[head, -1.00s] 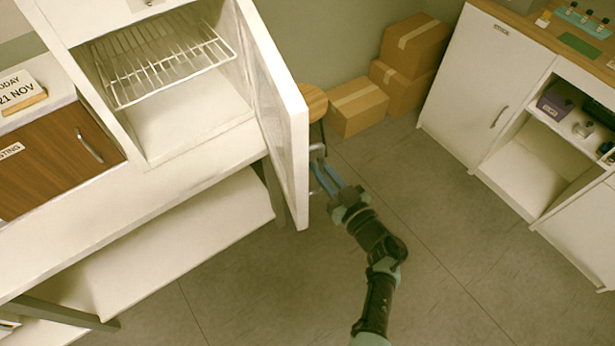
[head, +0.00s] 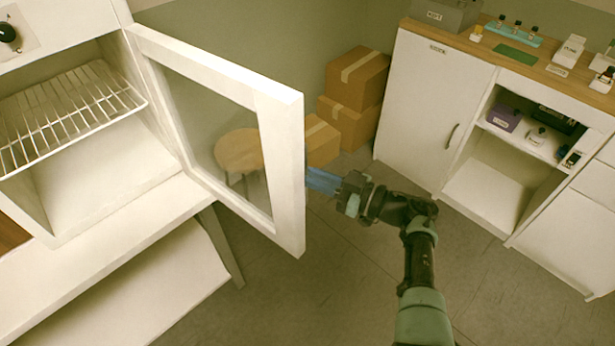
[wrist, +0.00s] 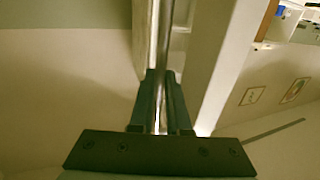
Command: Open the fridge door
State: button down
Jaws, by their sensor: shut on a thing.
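The white fridge door (head: 287,140), with its glass pane, stands swung wide open from the fridge (head: 122,185) at the left of the head view. Inside the fridge is a wire shelf (head: 65,108), with nothing on it. My gripper (head: 313,179) is at the outer edge of the door, its blue fingers partly hidden behind it. In the wrist view my gripper (wrist: 161,105) is shut around the thin upright door handle (wrist: 172,60). The head view does not show the handle, which is behind the door edge.
A round wooden stool (head: 238,150) shows through the door glass. Cardboard boxes (head: 350,105) are stacked by the back wall. A white cabinet (head: 430,110) with an open shelf bay stands at the right. The floor (head: 335,270) between is clear.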

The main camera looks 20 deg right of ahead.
jog(key=shift+a+r, duration=0.25)
jog(key=c, duration=1.2)
grip_release()
jog(key=shift+w, duration=0.1)
jog(key=shift+o, duration=0.2)
jog(key=shift+a+f, duration=0.1)
jog(key=shift+f, duration=0.05)
jog(key=b+v, duration=0.1)
jog(key=v, duration=1.2)
